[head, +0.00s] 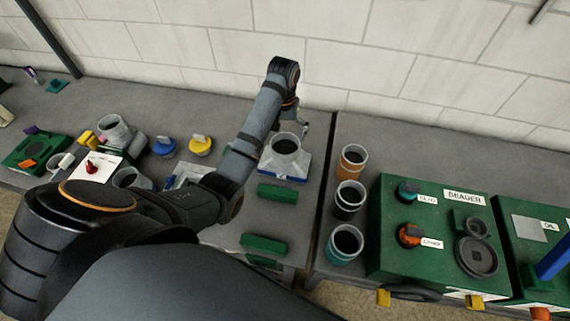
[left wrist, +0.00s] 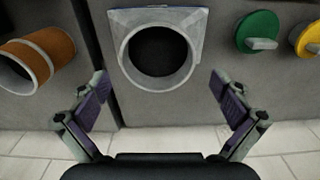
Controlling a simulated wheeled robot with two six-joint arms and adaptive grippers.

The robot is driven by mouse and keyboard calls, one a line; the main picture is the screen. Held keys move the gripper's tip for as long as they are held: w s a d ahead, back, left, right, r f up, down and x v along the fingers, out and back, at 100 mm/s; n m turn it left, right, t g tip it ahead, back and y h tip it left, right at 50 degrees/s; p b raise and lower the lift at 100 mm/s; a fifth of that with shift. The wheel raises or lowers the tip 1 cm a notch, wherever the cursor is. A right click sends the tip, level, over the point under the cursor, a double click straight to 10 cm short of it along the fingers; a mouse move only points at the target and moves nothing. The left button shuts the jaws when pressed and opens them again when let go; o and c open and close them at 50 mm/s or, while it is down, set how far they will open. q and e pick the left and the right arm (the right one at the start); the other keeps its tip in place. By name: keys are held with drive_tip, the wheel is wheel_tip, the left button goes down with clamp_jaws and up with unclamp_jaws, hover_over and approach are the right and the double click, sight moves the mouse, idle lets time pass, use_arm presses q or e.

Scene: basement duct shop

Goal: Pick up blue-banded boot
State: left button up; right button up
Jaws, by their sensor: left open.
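The blue-banded boot (head: 284,168) stands upright on the bench in the head view, a grey round collar on a square base with a blue band along its lower edge. In the left wrist view the boot (left wrist: 128,55) shows its dark round mouth, at the top centre. My left gripper (head: 300,120) is at the boot's far side in the head view, partly hidden by its own wrist. In the left wrist view its fingers (left wrist: 160,86) are spread wide on either side of the boot's mouth, with nothing between them held. My right gripper is not in view.
An orange-banded collar (head: 352,160) and other round collars stand right of a dark bench gap (head: 321,195). A green panel box (head: 430,270) is farther right. Green blocks (head: 277,193) lie before the boot. Blue (head: 164,147) and yellow (head: 200,146) knobs are left. A block wall (head: 400,50) rises behind.

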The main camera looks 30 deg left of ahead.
sight(285, 150)
use_arm(q)
drive_tip(key=f, duration=0.1)
drive_tip(key=w+f+b, duration=0.1)
drive_tip(key=f, duration=0.1)
drive_tip(key=shift+f, duration=0.15)
drive_tip(key=f+b, duration=0.1)
drive_tip(key=s+f+b, duration=0.1)
drive_tip(key=b, duration=0.1)
drive_tip(key=shift+d+f, duration=0.1)
drive_tip(key=shift+f, duration=0.25)
drive_tip(key=shift+w+f, duration=0.15)
drive_tip(key=shift+f, duration=0.15)
drive_tip(key=shift+w+f+p, duration=0.2)
drive_tip(key=shift+f+p, duration=0.1)
drive_tip(key=shift+f, duration=0.05)
drive_tip(key=shift+s+r, duration=0.1)
drive_tip(key=shift+s, duration=0.05)
drive_tip(key=c, duration=1.5)
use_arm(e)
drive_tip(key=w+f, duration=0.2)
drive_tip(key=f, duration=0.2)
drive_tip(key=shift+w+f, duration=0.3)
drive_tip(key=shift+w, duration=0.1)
